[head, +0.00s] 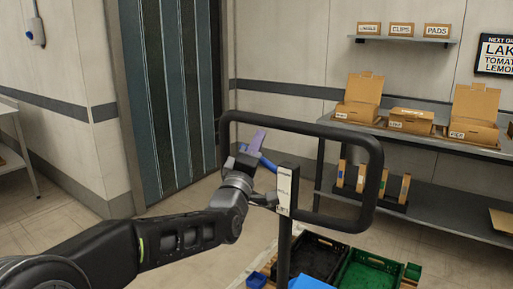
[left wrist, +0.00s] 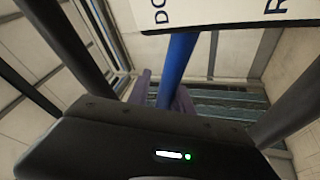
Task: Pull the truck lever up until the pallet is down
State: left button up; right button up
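The blue truck lever (head: 268,163) sticks out to the upper left from the label plate on the truck's black handle frame (head: 372,190). My left gripper (head: 257,144), with purple fingers, is at the lever's outer end. In the left wrist view the lever (left wrist: 180,62) runs down between the purple fingers (left wrist: 164,98), which look closed on it. Their contact faces are partly hidden. The pallet (head: 407,283) shows only in part at the bottom, under crates, and its height above the floor cannot be told. My right gripper is not in view.
A black crate (head: 310,248) and a green crate (head: 366,268) sit low behind the handle. A shelf (head: 440,135) with cardboard boxes stands along the back wall. A strip-curtain doorway (head: 165,100) is at the back left. The floor left of the truck is open.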

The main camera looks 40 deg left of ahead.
pick_arm(q)
jog(key=shift+o, duration=1.3)
jog(key=shift+r, duration=0.1)
jog(key=b+v, duration=0.1)
jog(key=v, duration=0.6)
jog(key=shift+s+b, duration=0.35)
jog(key=shift+d, duration=0.1)
jog(key=shift+s, duration=0.15)
jog(key=d+b+v, duration=0.1)
jog(key=b+v, duration=0.2)
jog(key=v, duration=0.5)
jog(key=shift+s, duration=0.35)
